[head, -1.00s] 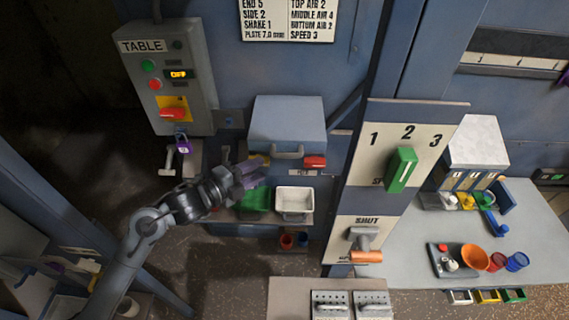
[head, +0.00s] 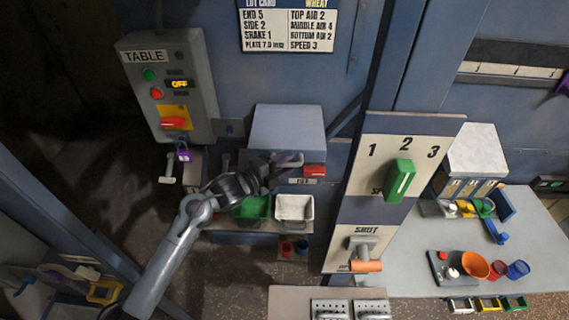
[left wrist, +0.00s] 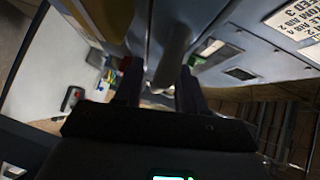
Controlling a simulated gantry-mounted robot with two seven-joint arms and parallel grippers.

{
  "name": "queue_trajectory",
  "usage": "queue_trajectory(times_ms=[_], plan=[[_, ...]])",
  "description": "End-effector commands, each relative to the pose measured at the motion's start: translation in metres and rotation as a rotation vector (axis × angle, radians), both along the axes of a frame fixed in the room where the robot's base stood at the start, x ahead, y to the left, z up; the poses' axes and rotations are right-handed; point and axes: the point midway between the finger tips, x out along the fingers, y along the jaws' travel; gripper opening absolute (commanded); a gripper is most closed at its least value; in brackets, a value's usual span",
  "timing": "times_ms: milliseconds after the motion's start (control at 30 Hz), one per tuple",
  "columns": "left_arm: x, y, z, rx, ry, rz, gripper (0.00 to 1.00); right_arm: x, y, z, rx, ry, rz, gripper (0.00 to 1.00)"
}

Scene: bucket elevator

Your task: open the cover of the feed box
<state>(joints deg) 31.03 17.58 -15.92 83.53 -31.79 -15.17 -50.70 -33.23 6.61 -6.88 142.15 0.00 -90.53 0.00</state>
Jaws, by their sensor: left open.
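The feed box (head: 288,128) is a blue-grey box with a flat cover, on the wall at the middle of the head view. Its front handle is mostly hidden there behind my left gripper (head: 284,167). The gripper is open, its fingers at the front of the box where the handle is. In the left wrist view, a grey bar, which looks like the handle (left wrist: 174,50), shows between the two dark fingers of the left gripper (left wrist: 160,84). I cannot tell whether the fingers touch it. The cover looks closed. My right gripper is not in view.
A red tab (head: 315,170) sits at the box's front right. A green bin (head: 253,207) and a white bin (head: 294,207) stand below it. The TABLE control box (head: 170,85) is to the left, and a post with a green switch (head: 399,180) is to the right.

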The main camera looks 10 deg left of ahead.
Motion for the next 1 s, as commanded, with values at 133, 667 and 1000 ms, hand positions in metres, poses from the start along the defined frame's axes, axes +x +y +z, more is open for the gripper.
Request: queue_trajectory(times_ms=[133,667,1000], plan=[[0.0,0.0,0.0,0.0,0.0,0.0,0.4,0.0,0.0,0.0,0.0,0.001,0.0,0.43],[0.0,0.0,0.0,-0.001,0.001,0.0,0.0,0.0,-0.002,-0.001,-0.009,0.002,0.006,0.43],[0.002,-0.016,0.016,-0.007,0.037,-0.022,0.0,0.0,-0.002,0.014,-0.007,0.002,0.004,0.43]])
